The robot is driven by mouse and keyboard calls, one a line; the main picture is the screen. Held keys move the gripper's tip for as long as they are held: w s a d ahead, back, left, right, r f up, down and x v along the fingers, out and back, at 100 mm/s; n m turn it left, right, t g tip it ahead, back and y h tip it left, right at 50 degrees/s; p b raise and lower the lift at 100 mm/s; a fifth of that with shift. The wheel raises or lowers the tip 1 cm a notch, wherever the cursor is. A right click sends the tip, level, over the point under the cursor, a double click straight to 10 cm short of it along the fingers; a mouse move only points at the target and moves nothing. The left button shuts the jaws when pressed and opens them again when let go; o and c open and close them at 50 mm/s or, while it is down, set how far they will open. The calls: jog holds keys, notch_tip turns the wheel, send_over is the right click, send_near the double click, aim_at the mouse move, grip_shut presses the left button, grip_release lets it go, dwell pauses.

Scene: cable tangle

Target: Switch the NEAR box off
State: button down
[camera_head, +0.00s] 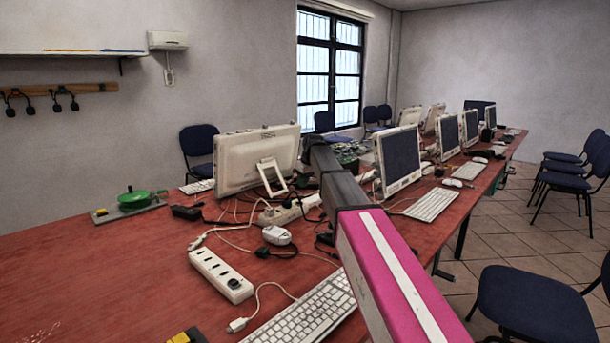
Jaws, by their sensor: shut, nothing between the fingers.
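A white strip box (220,275) with several dark sockets or switches on its top lies on the red table, left of the keyboard. Whether it is on or off cannot be told. A second pale strip (285,211) lies farther back among cables, partly crowded by them. A yellow and black thing (186,337) is cut off by the bottom edge; I cannot tell what it is. No label marks any of these as the near box. My arm crosses the picture from the lower right to the centre, and no gripper fingers can be made out.
Cables and a white adapter (277,235) lie behind the near strip. A keyboard (312,312) lies to its right, a monitor (257,158) behind. A green round thing (134,199) sits on a grey board at the left. The table's (90,285) left part is clear.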

aim_at(298, 202)
jog(key=x, duration=0.4)
jog(key=s+x, duration=0.1)
jog(key=x, duration=0.1)
jog(key=shift+d+f, duration=0.1)
jog(key=shift+f, duration=0.35)
